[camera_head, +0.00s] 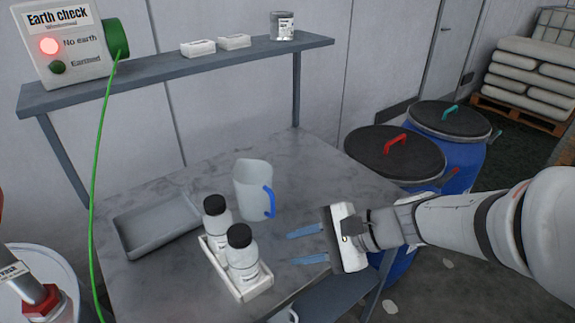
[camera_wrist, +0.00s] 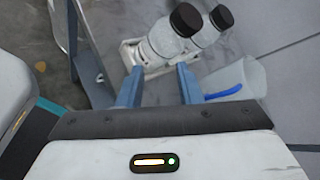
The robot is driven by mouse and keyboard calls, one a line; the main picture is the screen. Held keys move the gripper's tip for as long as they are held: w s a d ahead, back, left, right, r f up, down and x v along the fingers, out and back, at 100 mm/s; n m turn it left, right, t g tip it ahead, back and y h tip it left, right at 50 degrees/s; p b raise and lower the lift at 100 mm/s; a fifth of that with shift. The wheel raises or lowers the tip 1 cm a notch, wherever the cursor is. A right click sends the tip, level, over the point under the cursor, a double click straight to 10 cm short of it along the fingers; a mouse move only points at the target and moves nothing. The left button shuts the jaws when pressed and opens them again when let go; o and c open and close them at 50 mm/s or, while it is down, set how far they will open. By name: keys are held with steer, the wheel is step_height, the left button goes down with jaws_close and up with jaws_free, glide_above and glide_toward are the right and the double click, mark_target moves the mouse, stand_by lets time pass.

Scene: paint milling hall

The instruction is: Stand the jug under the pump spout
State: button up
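The jug (camera_head: 253,187), translucent white with a blue handle, stands upright on the grey table. In the wrist view the jug (camera_wrist: 247,74) is at the right, its handle beside the right finger. My gripper (camera_head: 290,248) is open and empty. Its two blue fingers point left, to the right of the bottles and lower right of the jug, apart from its handle. In the wrist view my gripper (camera_wrist: 158,78) shows nothing between its fingers. A red fitting (camera_head: 40,300) on a drum at the lower left may belong to the pump; I see no spout.
Two black-capped bottles (camera_head: 243,258) stand in a white rack (camera_head: 250,287). A grey tray (camera_head: 125,232) lies at the table's left. A green cable (camera_head: 94,190) hangs from the earth-check box (camera_head: 85,68). Lidded blue drums (camera_head: 395,155) stand right of the table.

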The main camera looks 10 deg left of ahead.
steer(key=w+a+f+m+t+y+b, duration=0.4)
steer(key=w+f+m+b, duration=0.15)
steer(key=w+m, duration=0.25)
steer(key=m+t+b, duration=0.2)
steer(key=m+t, duration=0.2)
steer(key=m, duration=0.2)
glide_toward(273, 215)
steer(key=a+r, duration=0.2)
steer(key=r, duration=0.1)
steer(key=shift+w+a, duration=0.35)
steer(key=shift+w, duration=0.05)
steer(key=shift+w+a+f+t, duration=0.1)
steer(key=shift+w+a+t, duration=0.05)
steer(key=shift+w+t, duration=0.2)
steer(key=x, duration=0.7)
steer(key=shift+w, duration=0.15)
jaws_close()
